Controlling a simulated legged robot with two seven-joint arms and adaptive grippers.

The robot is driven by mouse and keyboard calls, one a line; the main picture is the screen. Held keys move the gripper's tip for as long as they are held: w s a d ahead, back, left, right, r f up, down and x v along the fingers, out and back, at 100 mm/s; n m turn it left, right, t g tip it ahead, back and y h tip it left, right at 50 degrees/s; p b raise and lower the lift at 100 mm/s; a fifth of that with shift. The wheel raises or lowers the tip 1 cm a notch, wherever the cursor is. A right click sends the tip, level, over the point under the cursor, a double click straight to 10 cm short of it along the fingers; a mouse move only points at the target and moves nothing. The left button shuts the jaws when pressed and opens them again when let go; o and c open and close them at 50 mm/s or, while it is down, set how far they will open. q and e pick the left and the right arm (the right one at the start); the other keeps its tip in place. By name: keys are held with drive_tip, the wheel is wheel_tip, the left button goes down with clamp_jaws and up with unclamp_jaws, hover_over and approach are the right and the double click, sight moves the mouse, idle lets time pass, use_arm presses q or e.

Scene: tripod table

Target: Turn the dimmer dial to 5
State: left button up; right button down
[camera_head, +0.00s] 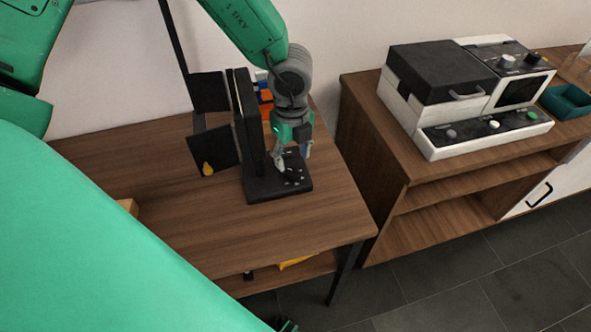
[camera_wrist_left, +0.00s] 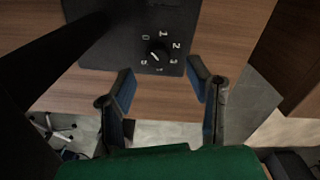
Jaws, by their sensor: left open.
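The black dimmer base (camera_head: 262,190) stands on the wooden table, with a tall black panel rising from its left side. Its round black dial (camera_wrist_left: 158,53) shows in the left wrist view, ringed by white numbers. A short white mark shows on the dial; I cannot tell for sure which number it points at. My left gripper (camera_head: 292,158) reaches down over the base, open. In the left wrist view its fingers (camera_wrist_left: 160,76) are spread, one towards each side below the dial, with nothing between them. I see no clear contact with the dial. My right gripper is not in view.
The wooden table (camera_head: 190,225) has clear room left and in front of the base. Black panels (camera_head: 213,148) and a yellow object (camera_head: 208,169) stand left of it; colored items sit behind. A black-and-white machine (camera_head: 465,95) stands on the cabinet at right.

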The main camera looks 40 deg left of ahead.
sight(294, 171)
use_arm(q)
drive_tip(key=f, duration=0.1)
drive_tip(key=a+f, duration=0.1)
drive_tip(key=f, duration=0.2)
drive_tip(key=shift+a+f, duration=0.2)
drive_tip(key=shift+a, duration=0.1)
drive_tip(key=shift+d+f+b, duration=0.2)
drive_tip(key=shift+d+b, duration=0.05)
drive_tip(key=shift+b, duration=0.05)
drive_tip(key=shift+d+r, duration=0.1)
drive_tip(key=shift+d, duration=0.8)
drive_tip(key=shift+d+r, duration=0.1)
drive_tip(key=shift+d, duration=0.2)
drive_tip(key=shift+a, duration=0.25)
drive_tip(key=c, duration=0.6)
drive_tip(key=shift+a, duration=0.35)
clamp_jaws()
drive_tip(key=shift+s+a+f, duration=0.1)
drive_tip(key=shift+a+f, duration=0.2)
drive_tip(key=shift+a, duration=0.3)
drive_tip(key=shift+d+r, duration=0.1)
drive_tip(key=shift+d, duration=0.6)
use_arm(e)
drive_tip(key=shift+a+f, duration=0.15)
